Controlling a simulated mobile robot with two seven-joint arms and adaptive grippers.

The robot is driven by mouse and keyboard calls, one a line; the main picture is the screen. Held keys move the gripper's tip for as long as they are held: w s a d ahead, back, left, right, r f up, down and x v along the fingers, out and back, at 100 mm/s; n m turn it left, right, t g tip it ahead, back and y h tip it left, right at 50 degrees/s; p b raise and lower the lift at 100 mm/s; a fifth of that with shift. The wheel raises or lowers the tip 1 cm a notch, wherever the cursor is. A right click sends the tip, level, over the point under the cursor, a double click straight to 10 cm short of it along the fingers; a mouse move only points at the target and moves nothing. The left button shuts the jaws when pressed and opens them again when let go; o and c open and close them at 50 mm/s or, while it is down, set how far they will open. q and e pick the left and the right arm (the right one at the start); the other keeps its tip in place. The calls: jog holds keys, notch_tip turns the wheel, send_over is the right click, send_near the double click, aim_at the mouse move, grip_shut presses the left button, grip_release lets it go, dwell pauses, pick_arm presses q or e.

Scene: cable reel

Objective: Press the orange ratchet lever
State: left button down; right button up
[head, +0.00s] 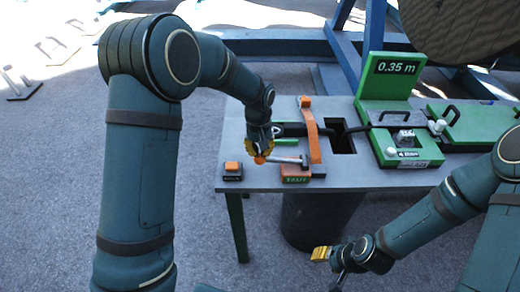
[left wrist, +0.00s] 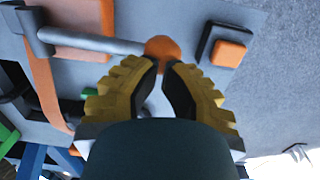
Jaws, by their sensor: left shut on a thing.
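The ratchet lever is a grey rod (head: 285,160) with an orange knob (head: 260,160) at its left end, hinged beside an orange strap (head: 312,140). My left gripper (head: 262,150) is at the knob, with its yellow fingers closed in on it. In the left wrist view the fingertips (left wrist: 165,66) meet at the orange knob (left wrist: 162,46), and the grey rod (left wrist: 90,40) runs off to the left. The fingers hide part of the knob. My right gripper (head: 330,256) is low in front of the table, away from the lever; its jaw opening is unclear.
A black box with an orange button (head: 232,168) sits left of the lever on the grey table (head: 240,128). A black cable passes a square hole (head: 341,140) toward the green unit (head: 405,150) with a "0.35 m" display (head: 396,68). A dark bin (head: 318,220) stands below.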

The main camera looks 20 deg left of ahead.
pick_arm(q)
jog(key=r+p, duration=0.1)
jog(key=r, duration=0.1)
jog(key=a+r+p, duration=0.1)
jog(key=r, duration=0.1)
jog(key=shift+r+p, duration=0.3)
jog(key=shift+r, duration=0.05)
notch_tip(320, 180, up, 8)
jog(key=a+p, duration=0.1)
jog(key=shift+a+r, duration=0.2)
jog(key=shift+a, duration=0.15)
pick_arm(e)
jog(key=r, duration=0.4)
jog(key=shift+s+d+r, duration=0.15)
jog(key=shift+s+r, duration=0.1)
jog(key=shift+r, duration=0.05)
pick_arm(q)
jog(key=shift+s, duration=0.1)
